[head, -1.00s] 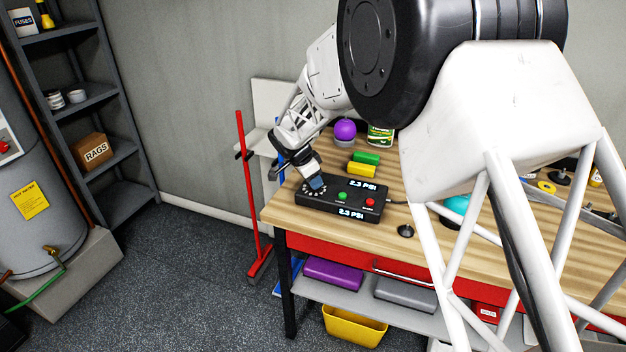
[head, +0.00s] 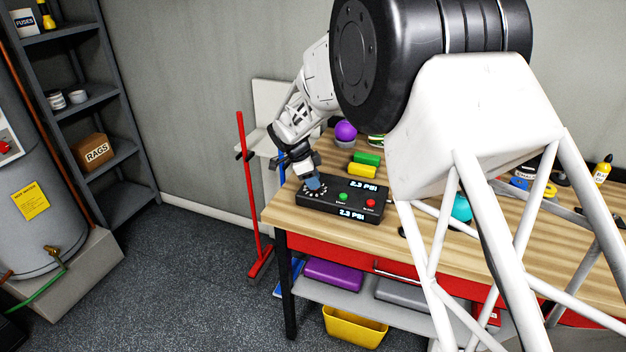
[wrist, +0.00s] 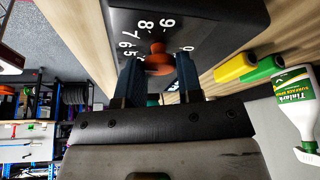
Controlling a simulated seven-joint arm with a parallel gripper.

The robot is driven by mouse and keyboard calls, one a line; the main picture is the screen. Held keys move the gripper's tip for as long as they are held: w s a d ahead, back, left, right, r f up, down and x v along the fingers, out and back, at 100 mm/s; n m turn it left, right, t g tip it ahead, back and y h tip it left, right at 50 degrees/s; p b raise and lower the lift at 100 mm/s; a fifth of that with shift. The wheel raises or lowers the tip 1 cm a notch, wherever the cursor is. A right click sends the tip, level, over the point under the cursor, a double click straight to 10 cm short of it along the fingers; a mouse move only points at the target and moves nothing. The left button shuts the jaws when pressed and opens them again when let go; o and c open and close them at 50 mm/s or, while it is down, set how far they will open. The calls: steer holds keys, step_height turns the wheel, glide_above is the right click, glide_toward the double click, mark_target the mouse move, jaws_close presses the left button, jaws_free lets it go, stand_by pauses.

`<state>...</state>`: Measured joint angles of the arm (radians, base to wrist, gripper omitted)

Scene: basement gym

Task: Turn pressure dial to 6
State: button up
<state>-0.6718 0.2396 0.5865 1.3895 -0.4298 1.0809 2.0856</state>
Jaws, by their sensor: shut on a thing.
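A black control box (head: 341,211) sits on the wooden workbench, with a numbered dial at its left end. Both displays on the box read 2.3 PSI. A green button (head: 343,196) and a red button (head: 370,203) are on its face. In the wrist view the orange-brown dial knob (wrist: 158,60) is between the two blue fingertips of my gripper (wrist: 159,68), which is shut on it. White numbers 5 to 9 and 0 show around the knob; the others are hidden. I cannot tell which number the knob points to. In the head view my gripper (head: 313,183) covers the knob.
Green (head: 367,158) and yellow (head: 362,170) blocks lie behind the box. A purple ball (head: 345,130) is further back. A red stand (head: 246,190) rises left of the workbench (head: 420,222).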

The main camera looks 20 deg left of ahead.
steer(key=o, duration=0.9)
steer(key=v, duration=0.7)
steer(key=shift+a+r, duration=0.2)
steer(key=shift+r, duration=0.15)
steer(key=shift+d, duration=0.1)
